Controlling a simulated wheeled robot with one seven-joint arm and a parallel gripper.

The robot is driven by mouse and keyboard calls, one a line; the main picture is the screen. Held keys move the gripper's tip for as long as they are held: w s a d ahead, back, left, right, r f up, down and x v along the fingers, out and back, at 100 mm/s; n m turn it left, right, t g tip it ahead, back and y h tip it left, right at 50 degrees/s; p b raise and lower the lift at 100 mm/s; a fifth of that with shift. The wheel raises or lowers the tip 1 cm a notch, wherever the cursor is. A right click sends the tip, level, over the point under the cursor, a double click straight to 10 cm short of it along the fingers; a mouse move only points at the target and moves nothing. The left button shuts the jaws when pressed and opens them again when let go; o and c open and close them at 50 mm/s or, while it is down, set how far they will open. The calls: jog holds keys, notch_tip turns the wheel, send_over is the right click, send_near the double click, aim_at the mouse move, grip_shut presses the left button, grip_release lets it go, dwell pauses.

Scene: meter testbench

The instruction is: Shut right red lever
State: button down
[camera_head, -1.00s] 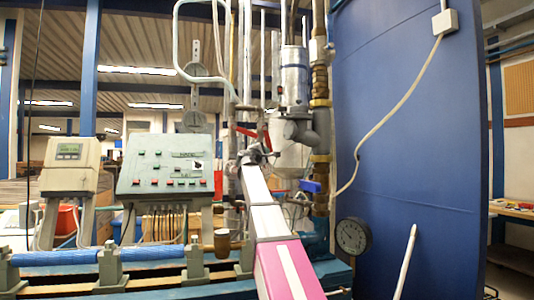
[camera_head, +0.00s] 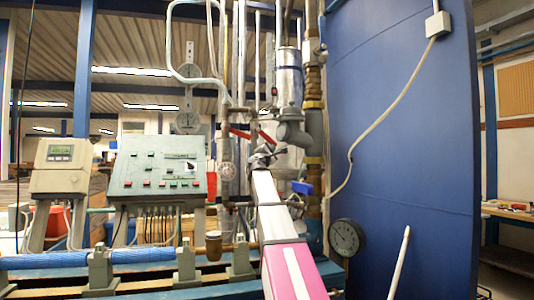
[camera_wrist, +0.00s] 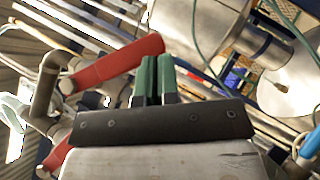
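In the head view two red levers sit on the pipework just beyond my gripper: a left one (camera_head: 240,133) and a right one (camera_head: 267,138), close together. My gripper (camera_head: 264,153) is just below and in front of the right one. In the wrist view a large red lever (camera_wrist: 118,62) runs diagonally to the left of my fingers, its rounded end near the fingertips. A second red piece (camera_wrist: 56,155) shows at lower left, partly cut off. My green-tipped fingers (camera_wrist: 157,75) are close together with nothing between them. No contact with the lever is clear.
Vertical pipes (camera_head: 313,85) and a grey valve body (camera_head: 292,132) crowd the space around my gripper. A blue handle (camera_head: 302,187) is to its right. A control panel (camera_head: 157,168) stands left, a gauge (camera_head: 346,237) at lower right, and a large blue panel (camera_head: 405,130) fills the right.

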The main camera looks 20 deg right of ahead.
aim_at(276, 145)
jog(key=shift+d+r, duration=1.2)
jog(key=shift+d, duration=0.2)
jog(key=shift+f, duration=0.1)
